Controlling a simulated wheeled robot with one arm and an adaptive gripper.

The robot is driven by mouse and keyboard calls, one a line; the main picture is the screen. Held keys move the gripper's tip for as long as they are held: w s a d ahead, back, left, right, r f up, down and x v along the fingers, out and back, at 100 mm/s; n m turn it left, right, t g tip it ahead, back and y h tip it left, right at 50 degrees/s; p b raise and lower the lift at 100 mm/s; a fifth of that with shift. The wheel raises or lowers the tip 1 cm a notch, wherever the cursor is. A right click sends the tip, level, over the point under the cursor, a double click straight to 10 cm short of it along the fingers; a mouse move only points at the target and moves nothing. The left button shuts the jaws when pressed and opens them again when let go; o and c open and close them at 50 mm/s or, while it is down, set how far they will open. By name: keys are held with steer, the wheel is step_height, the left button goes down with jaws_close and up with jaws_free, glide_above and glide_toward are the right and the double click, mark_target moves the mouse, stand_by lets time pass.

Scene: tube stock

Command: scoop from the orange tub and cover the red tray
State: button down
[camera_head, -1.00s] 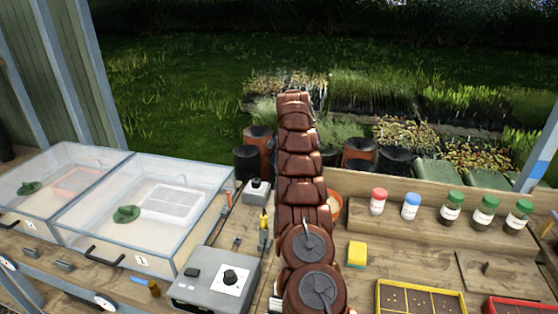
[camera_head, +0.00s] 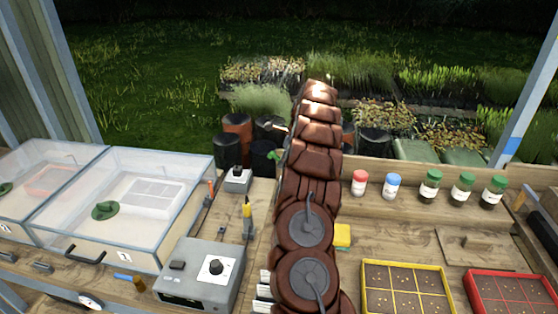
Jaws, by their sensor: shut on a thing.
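The red tray (camera_head: 472,289) is at the lower right, cut off by the picture's edge. It has compartments with brown fill and small dark spots. The orange tub does not show now; my brown arm stands across the middle of the view and covers that part of the bench. My gripper is not visible, hidden by or beyond the arm. No scoop can be made out.
A yellow tray (camera_head: 363,293) lies left of the red one. A yellow block (camera_head: 342,235) is beside my arm. Several capped jars (camera_head: 430,187) line the back. A grey control box (camera_head: 205,272) and clear-lidded cases (camera_head: 128,208) stand left.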

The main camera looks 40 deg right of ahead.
steer(key=shift+s+d+f+t, duration=0.1)
steer(key=shift+s+f+t, duration=0.15)
steer(key=shift+f+t, duration=0.1)
steer(key=shift+w+f+b, duration=0.1)
steer(key=shift+f+b, duration=0.25)
steer(key=shift+f, duration=0.35)
steer(key=shift+s+d+f+y+b, duration=0.1)
steer(key=shift+f+y+b, duration=0.2)
steer(key=shift+f, duration=0.7)
steer(key=shift+s+f+y+b, duration=0.1)
steer(key=shift+f+b, duration=0.25)
steer(key=shift+f, duration=0.6)
steer(key=shift+r+h+p, duration=0.3)
steer(key=shift+r+p, duration=0.1)
steer(key=shift+p, duration=0.65)
steer(key=shift+r+g+h, duration=0.55)
steer(key=shift+g+h, duration=0.05)
steer(key=shift+g, duration=0.35)
